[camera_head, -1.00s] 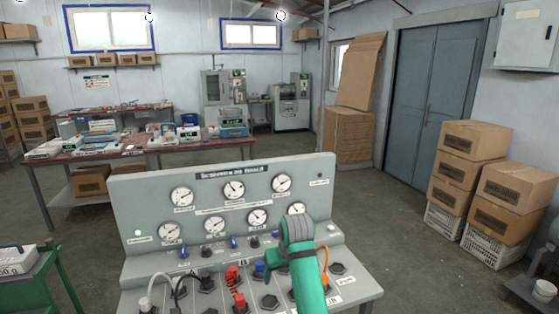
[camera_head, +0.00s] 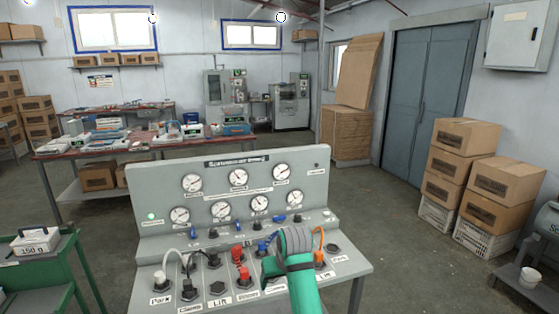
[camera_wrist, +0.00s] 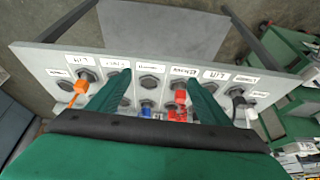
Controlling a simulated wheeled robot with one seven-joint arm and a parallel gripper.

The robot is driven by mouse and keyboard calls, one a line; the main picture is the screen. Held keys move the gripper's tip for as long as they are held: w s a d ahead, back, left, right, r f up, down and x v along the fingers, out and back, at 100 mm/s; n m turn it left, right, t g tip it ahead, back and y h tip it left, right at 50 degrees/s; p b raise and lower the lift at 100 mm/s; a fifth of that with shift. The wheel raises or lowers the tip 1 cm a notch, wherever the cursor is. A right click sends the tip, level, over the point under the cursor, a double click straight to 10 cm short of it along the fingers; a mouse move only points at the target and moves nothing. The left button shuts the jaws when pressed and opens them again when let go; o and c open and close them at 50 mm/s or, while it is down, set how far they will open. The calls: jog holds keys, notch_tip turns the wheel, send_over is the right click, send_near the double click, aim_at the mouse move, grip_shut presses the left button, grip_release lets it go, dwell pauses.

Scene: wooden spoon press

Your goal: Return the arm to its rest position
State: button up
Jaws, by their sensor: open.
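My gripper (camera_wrist: 158,78) shows in the wrist view as two dark green fingers, open with a gap between them. They hang over the back-to-front rows of sockets on the control panel (camera_wrist: 215,57). No object is held between them. A red plug (camera_wrist: 181,97) and blue plugs stand in sockets close to the fingers. In the head view my green and grey arm covers part of the panel's lower right (camera_head: 345,270); the fingertips are mostly hidden there. Whether the fingers touch the panel cannot be told.
A green cart (camera_head: 40,280) is at the left and stacked boxes (camera_head: 465,150) at the right. Open floor (camera_head: 400,240) lies between the panel and boxes.

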jog(key=s+a+f+m+t+y, duration=0.1)
jog(key=s+a+f, duration=0.2)
jog(key=s+f, duration=0.35)
jog(key=s+a+f+m+t, duration=0.1)
jog(key=s+a+f+t, duration=0.15)
jog(key=f, duration=0.65)
jog(key=s+a+f+m+t+y, duration=0.1)
jog(key=s+a+f, duration=0.2)
jog(key=s+f, duration=0.4)
jog(key=s+d+f+m+t+h, duration=0.1)
jog(key=s+f, duration=0.1)
jog(key=s, duration=0.6)
jog(key=s+d+f+t+h, duration=0.1)
jog(key=s+f+t, duration=0.1)
jog(key=s, duration=0.7)
jog(key=s+d+r+t+h, duration=0.1)
jog(key=s+d+r, duration=0.2)
jog(key=s+r, duration=0.5)
jog(key=s+d+r+t, duration=0.2)
jog(key=s+r, duration=0.6)
jog(key=s, duration=0.7)
jog(key=shift+s+d+r+n+h, duration=0.15)
jog(key=shift+s+d+n+h, duration=0.2)
jog(key=shift+d, duration=0.35)
jog(key=shift+w, duration=0.1)
